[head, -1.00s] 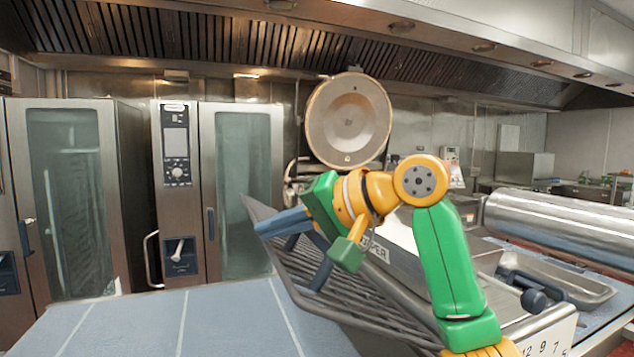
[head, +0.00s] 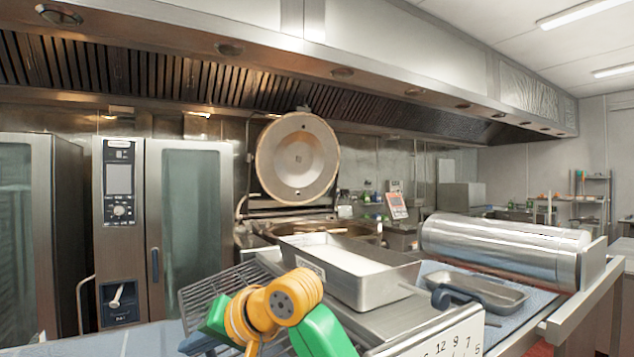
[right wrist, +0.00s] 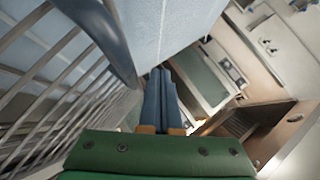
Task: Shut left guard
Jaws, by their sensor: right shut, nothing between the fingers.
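The left guard is a grey barred grid (head: 212,293) that stands tilted outward at the left side of the steel machine (head: 425,325). It is open, and its lower part is hidden behind my right arm. In the right wrist view its bars and thick edge rail (right wrist: 108,42) fill the left side. My right gripper (head: 196,343) is low in the head view, in front of the guard. Its blue fingers (right wrist: 161,72) are shut together and empty, just beside the edge rail. I cannot tell whether they touch it. My left gripper is not in view.
A steel tray (head: 350,268) sits on the machine. A large steel cylinder (head: 505,250) and a shallow pan (head: 475,291) are at the right. The kettle's round lid (head: 297,157) stands raised behind. Ovens (head: 185,230) line the left.

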